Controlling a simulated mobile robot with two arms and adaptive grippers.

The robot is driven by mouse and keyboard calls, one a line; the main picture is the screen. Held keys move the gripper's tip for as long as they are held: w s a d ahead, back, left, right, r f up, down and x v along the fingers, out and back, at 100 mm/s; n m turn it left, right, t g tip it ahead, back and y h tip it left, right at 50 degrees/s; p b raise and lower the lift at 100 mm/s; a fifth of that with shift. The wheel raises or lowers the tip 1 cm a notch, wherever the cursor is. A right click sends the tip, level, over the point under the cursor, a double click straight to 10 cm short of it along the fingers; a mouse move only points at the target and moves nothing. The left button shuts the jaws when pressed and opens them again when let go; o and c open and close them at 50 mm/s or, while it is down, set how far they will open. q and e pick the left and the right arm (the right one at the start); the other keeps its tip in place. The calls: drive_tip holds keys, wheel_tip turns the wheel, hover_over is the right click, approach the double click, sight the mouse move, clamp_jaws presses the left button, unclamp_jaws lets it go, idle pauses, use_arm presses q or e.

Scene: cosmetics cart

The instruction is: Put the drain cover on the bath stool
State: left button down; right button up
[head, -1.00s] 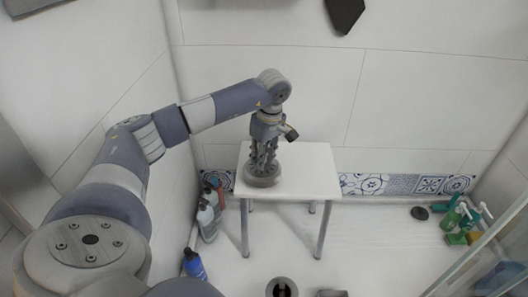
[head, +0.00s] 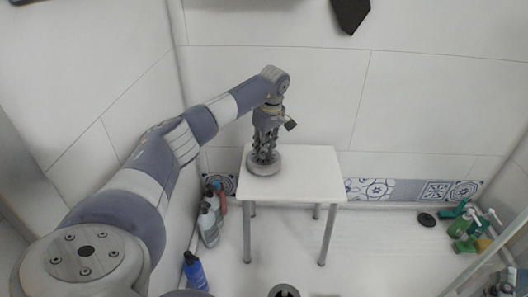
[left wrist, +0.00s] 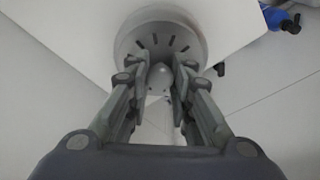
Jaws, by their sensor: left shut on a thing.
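The drain cover (head: 264,163) is a grey round disc at the left part of the white bath stool's top (head: 312,175). It is at the stool's surface, but I cannot tell for sure whether it rests on it. My left gripper (head: 265,151) points down from above and is shut on the drain cover. In the left wrist view the fingers (left wrist: 162,82) close around the knob at the middle of the slotted drain cover (left wrist: 160,30), with the white stool top (left wrist: 75,40) behind it. My right gripper is not in view.
Several bottles (head: 210,218) stand left of the stool, with a blue bottle (head: 195,271) nearer. A round drain (head: 284,291) is in the floor in front. Green bottles (head: 463,228) and a dark disc (head: 426,219) are at the right. Most of the stool top is clear.

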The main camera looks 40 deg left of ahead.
use_arm(q)
drive_tip(key=shift+f, duration=0.6)
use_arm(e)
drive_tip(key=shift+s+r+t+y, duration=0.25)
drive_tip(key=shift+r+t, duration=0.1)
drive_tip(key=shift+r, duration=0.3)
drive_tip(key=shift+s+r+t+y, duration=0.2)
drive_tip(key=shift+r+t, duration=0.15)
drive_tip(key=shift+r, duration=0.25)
use_arm(q)
drive_tip(key=shift+f, duration=0.15)
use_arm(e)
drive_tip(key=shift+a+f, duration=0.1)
use_arm(q)
drive_tip(key=c, duration=1.4)
unclamp_jaws()
